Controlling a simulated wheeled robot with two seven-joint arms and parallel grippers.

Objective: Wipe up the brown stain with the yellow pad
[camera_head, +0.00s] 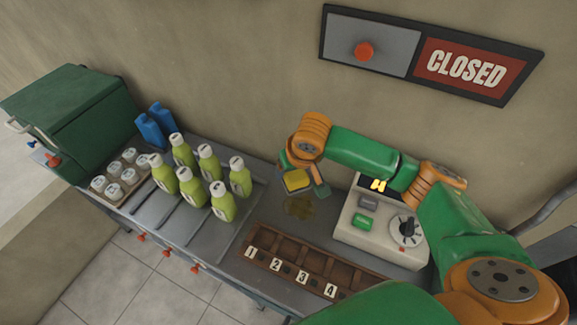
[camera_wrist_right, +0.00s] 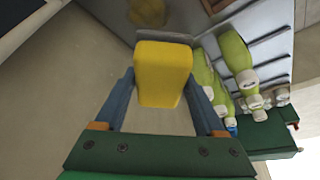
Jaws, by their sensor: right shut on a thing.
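The yellow pad (camera_head: 296,180) is held by my right gripper (camera_head: 304,184) above the grey counter, just behind the brown stain. In the right wrist view the pad (camera_wrist_right: 162,72) sits between the two blue fingers of the gripper (camera_wrist_right: 165,100), which is shut on it. The brown stain (camera_head: 299,207) is a small yellowish-brown patch on the counter, in front of and below the pad. It also shows at the top of the right wrist view (camera_wrist_right: 147,12). The pad appears apart from the counter. My left gripper is not seen.
A numbered brown rack (camera_head: 290,262) lies in front of the stain. A white device with a dial (camera_head: 380,232) stands to its right. Several green bottles (camera_head: 222,200) stand to the left, with white-lidded jars (camera_head: 115,170), blue containers (camera_head: 150,130) and a green box (camera_head: 70,120) beyond.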

